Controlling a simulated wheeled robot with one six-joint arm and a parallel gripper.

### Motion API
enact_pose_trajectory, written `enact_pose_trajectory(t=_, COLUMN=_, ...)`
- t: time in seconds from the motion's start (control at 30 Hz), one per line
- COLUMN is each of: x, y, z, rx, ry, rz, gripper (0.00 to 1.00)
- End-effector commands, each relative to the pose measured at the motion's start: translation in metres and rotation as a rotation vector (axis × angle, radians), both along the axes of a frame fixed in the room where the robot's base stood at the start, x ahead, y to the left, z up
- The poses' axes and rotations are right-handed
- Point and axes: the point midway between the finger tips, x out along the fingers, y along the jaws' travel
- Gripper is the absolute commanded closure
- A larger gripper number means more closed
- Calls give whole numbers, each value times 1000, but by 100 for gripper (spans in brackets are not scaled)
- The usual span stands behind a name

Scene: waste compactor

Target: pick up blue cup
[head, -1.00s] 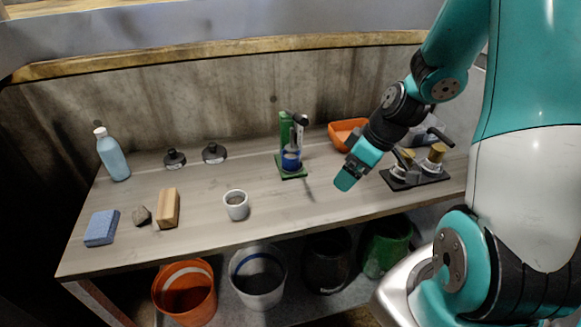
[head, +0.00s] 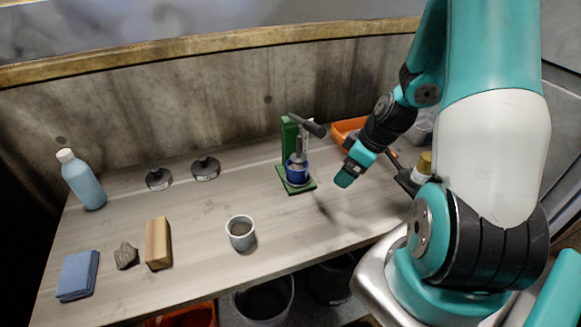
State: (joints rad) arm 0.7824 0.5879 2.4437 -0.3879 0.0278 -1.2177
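A small blue cup (head: 297,171) stands on the green base of a green press-like stand (head: 289,140), under its dark lever and plunger, toward the back of the table. My gripper (head: 345,178) is teal and hangs above the table to the right of the stand, apart from the cup and pointing down-left. Its fingers are seen from the side and look close together; whether they are open or shut is unclear. Nothing is seen held in it.
A grey-white cup (head: 240,233) stands near the table's front edge. An orange tray (head: 347,130) is behind my arm. Buckets stand below.

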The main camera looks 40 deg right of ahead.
Motion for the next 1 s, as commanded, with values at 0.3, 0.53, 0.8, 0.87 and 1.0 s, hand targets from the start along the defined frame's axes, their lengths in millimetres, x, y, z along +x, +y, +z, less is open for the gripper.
enact_pose_trajectory(t=0.3, x=57, y=37, z=3, rx=-1, ry=1, rz=1, gripper=10)
enact_pose_trajectory(t=0.53, x=85, y=56, z=1, rx=1, ry=0, rz=-5, gripper=10)
enact_pose_trajectory(t=0.8, x=96, y=65, z=-20, rx=3, ry=4, rz=-2, gripper=10)
enact_pose_trajectory(t=0.87, x=99, y=67, z=-28, rx=2, ry=5, rz=-2, gripper=10)
enact_pose_trajectory(t=1.0, x=104, y=70, z=-43, rx=2, ry=2, rz=-4, gripper=10)
